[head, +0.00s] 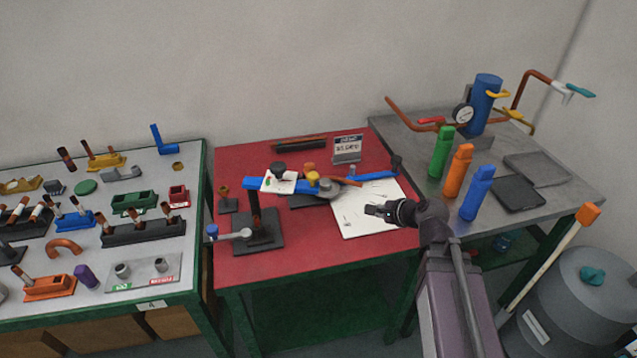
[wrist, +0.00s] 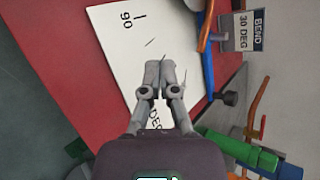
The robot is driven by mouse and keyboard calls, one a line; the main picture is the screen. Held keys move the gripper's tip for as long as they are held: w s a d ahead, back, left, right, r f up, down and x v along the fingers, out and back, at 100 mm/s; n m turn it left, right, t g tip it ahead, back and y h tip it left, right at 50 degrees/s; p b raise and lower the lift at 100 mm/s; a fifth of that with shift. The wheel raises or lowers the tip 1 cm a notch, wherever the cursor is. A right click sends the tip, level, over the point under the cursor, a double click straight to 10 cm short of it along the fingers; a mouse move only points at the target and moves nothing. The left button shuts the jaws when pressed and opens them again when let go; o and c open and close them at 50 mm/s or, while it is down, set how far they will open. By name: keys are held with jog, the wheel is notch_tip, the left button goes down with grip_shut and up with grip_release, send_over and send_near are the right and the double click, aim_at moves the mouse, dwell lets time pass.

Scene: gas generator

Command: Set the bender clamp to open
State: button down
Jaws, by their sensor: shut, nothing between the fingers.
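The bender (head: 258,208) stands on the red table, on a dark base plate. It has blue bars, a grey round former (head: 329,188), a yellow knob (head: 312,178) and a white plate with red and green marks (head: 277,184) beside a black knob (head: 279,168). I cannot tell for sure which part is the clamp or how it is set. My gripper (head: 376,210) is shut and empty, above the white paper sheet (head: 362,229), to the right of the bender and apart from it. In the wrist view my gripper (wrist: 160,75) shows shut over the sheet (wrist: 128,50); part of a blue bar (wrist: 208,68) is at right.
A "BEND 30 DEG" sign (wrist: 243,28) stands behind the bender. Green (head: 441,152), orange (head: 459,170) and blue (head: 477,193) bottles stand on the grey table at right. A left table (head: 120,170) holds several parts. The red table's front is mostly clear.

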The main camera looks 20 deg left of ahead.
jog(key=a+m+y+b, duration=0.1)
jog(key=a+m, duration=0.1)
jog(key=w+a+m+t+y+b, duration=0.1)
jog(key=a+m, duration=0.1)
jog(key=m, duration=0.1)
jog(key=a+r+m+t+b, duration=0.1)
jog(key=a+m, duration=0.1)
jog(key=shift+w+a+m+y, duration=0.2)
jog(key=shift+a+m+y, duration=0.1)
jog(key=shift+y, duration=0.1)
jog(key=shift+w+a+r+m+t+y+b, duration=0.15)
jog(key=shift+a+m+t+b, duration=0.15)
jog(key=shift+m, duration=0.25)
jog(key=shift+a+r+m+t+y+b, duration=0.15)
jog(key=shift+a+m+t+b, duration=0.1)
jog(key=shift+m+t, duration=0.25)
jog(key=shift+w+a, duration=0.1)
